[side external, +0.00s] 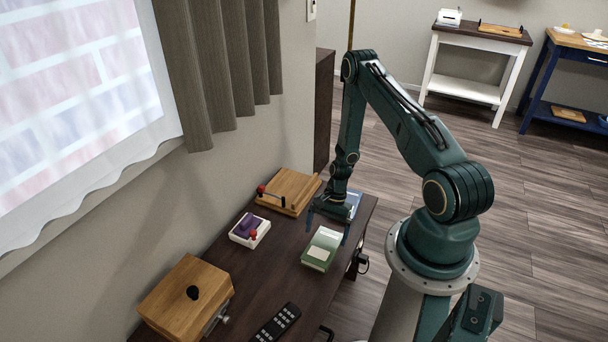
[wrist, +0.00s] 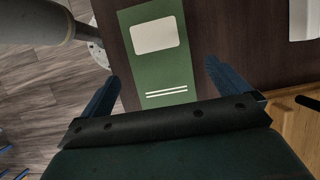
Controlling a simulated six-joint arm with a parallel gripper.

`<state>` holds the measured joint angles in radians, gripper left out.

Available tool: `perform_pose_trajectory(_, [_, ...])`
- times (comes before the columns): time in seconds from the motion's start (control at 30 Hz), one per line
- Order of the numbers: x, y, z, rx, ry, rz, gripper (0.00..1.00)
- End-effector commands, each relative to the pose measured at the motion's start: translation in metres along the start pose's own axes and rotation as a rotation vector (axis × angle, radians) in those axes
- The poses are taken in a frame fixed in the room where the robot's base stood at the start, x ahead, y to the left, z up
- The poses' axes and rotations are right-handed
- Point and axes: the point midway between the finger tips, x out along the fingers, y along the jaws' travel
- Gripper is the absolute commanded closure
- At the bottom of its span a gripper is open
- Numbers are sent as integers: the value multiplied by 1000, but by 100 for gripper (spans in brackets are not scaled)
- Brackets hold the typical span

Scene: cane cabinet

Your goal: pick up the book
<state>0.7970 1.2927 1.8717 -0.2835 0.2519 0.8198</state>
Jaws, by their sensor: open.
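A green book (side external: 321,248) with a pale label lies on the dark wooden cabinet top (side external: 285,275), near its right edge. In the wrist view the green book (wrist: 158,88) shows its white label and two white stripes, with its lower part hidden behind my gripper. My gripper (side external: 328,222) is open and empty, pointing down just behind the book in the side view. In the wrist view the fingertips of my gripper (wrist: 163,70) are spread to either side of the book. Whether they touch it I cannot tell.
A bluish flat item (side external: 353,203) sits right beside my gripper. A wooden board with a red knob (side external: 290,190), a white tray with a purple item (side external: 249,231), a wooden box (side external: 186,296) and a black remote (side external: 276,324) stand nearby. A wall borders the left side.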

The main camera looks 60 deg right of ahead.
Motion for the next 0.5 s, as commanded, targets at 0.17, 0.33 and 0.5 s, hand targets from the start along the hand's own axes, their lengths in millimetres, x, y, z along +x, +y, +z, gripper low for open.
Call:
perform_pose_trajectory(0.17, [19,0,2,-1,-1,2,0])
perform_pose_trajectory(0.33, [36,0,2,-1,-1,2,0])
perform_pose_trajectory(0.5, [44,0,2,-1,1,-1,0])
